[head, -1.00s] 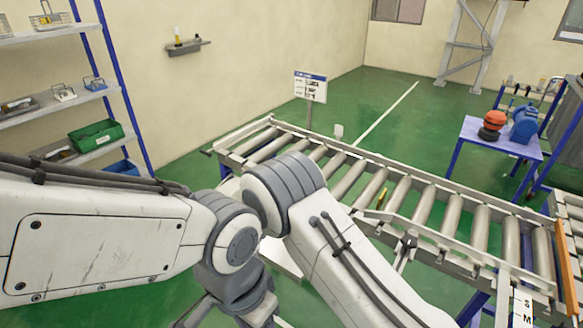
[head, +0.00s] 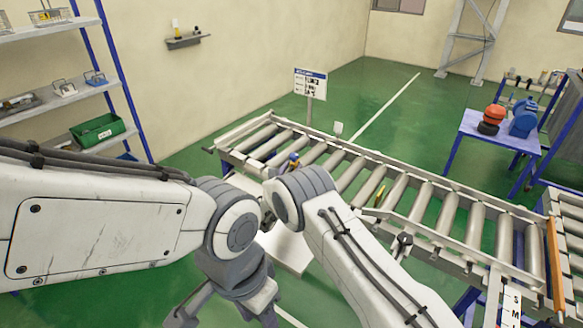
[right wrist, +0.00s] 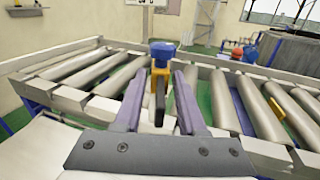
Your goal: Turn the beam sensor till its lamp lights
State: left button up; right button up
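The beam sensor (head: 294,159) shows in the head view as a small blue-topped piece at the conveyor's near rail, just above my right arm's joint. In the right wrist view the sensor (right wrist: 162,50) has a blue cap over an orange and black body. My right gripper (right wrist: 158,90) is open, one finger on each side of the body, with visible gaps; I see no clear contact. In the head view my own arm mostly hides this gripper. No lit lamp can be made out. My left gripper (head: 188,306) is partly cut off at the bottom edge.
The roller conveyor (head: 440,262) runs from centre to lower right, with a yellow piece (head: 381,197) among its rollers. A sign (head: 310,84) stands behind it. Shelves (head: 60,98) are at left, a blue table (head: 490,140) at right. Green floor behind the conveyor is open.

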jog(key=shift+c, duration=0.3)
grip_shut()
dwell(1.1)
